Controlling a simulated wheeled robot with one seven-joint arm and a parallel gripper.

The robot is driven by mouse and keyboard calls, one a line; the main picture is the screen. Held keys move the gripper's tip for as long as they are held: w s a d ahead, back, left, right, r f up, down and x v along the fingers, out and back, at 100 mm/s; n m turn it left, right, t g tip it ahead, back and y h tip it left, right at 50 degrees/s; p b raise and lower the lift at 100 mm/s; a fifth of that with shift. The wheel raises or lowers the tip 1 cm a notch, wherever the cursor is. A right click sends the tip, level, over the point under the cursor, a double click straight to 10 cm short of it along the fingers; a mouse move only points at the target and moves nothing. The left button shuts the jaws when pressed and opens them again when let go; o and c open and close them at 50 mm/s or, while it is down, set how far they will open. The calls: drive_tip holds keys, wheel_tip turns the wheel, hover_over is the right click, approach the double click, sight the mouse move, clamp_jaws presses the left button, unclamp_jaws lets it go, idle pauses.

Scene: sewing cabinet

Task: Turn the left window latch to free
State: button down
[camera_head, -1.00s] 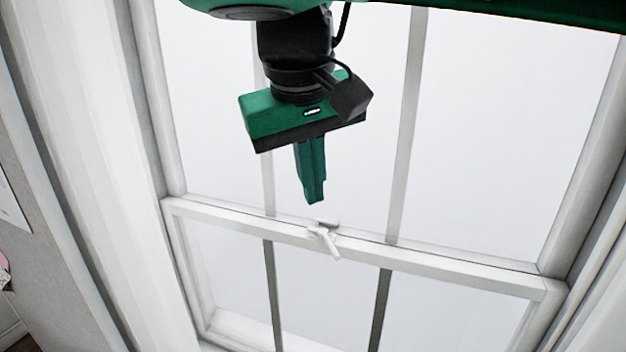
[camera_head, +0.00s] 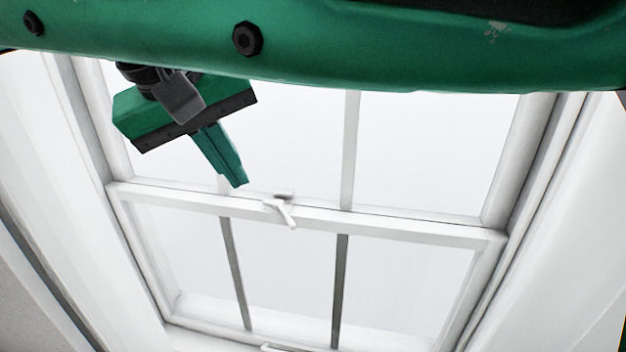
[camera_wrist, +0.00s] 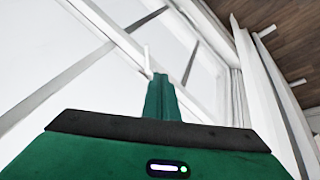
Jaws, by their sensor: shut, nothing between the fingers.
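The white window latch (camera_head: 283,208) sits on the middle rail of the window (camera_head: 400,225), with its lever pointing down and to the right in the head view. My gripper (camera_head: 240,184) is green, shut and empty, with its fingertips up and to the left of the latch, close to the rail. In the wrist view the gripper's fingers (camera_wrist: 160,82) point toward the rail, and a thin white piece, likely the latch lever (camera_wrist: 147,58), shows just beyond the tips. I cannot tell whether the fingers touch it.
My green arm spans the top of the head view. A white handle (camera_head: 285,347) shows at the bottom of the window. The wrist view shows wooden flooring (camera_wrist: 285,35) at the upper right.

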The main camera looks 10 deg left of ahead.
drive_tip(key=shift+d+f, duration=0.15)
drive_tip(key=d+x, duration=0.2)
drive_tip(key=x, duration=1)
drive_tip(key=shift+w+d, duration=0.2)
drive_tip(key=shift+w, duration=0.25)
idle(0.5)
